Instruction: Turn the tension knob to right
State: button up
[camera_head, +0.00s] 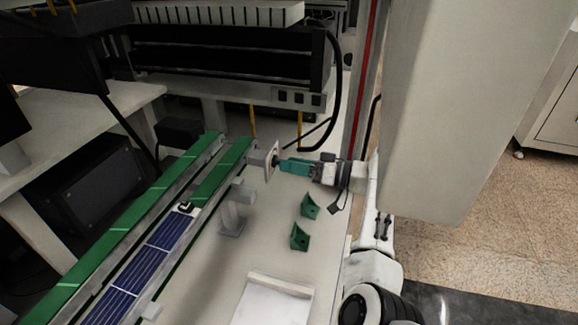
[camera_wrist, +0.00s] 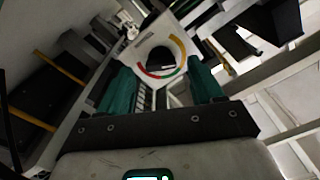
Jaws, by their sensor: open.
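The tension knob (camera_wrist: 161,57) is dark and round. It sits on a white plate (camera_wrist: 146,44) with a yellow, red and green arc around it. In the head view the plate (camera_head: 262,156) stands upright at the far end of the green conveyor, and the dark knob (camera_head: 275,161) sticks out to the right. My gripper (camera_head: 282,165) has teal fingers and points left at the knob, its tips close to it. In the wrist view my gripper (camera_wrist: 163,78) is open, with the knob between and ahead of the fingers. I cannot tell whether they touch it. The knob's pointer is unclear.
The green conveyor (camera_head: 113,232) carries a blue solar panel (camera_head: 140,267). Two green brackets (camera_head: 299,237) and a white tray (camera_head: 274,303) lie on the white table. A grey stand (camera_head: 232,215) is left of the brackets. A tall beige column (camera_head: 470,100) stands at right.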

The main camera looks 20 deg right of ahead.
jog(key=shift+x, duration=0.75)
jog(key=shift+c, duration=0.2)
jog(key=c, duration=1)
jog(key=shift+m, duration=0.3)
jog(key=shift+r+m+p, duration=0.1)
jog(key=shift+m+p, duration=3.9)
jog(key=shift+m, duration=2.5)
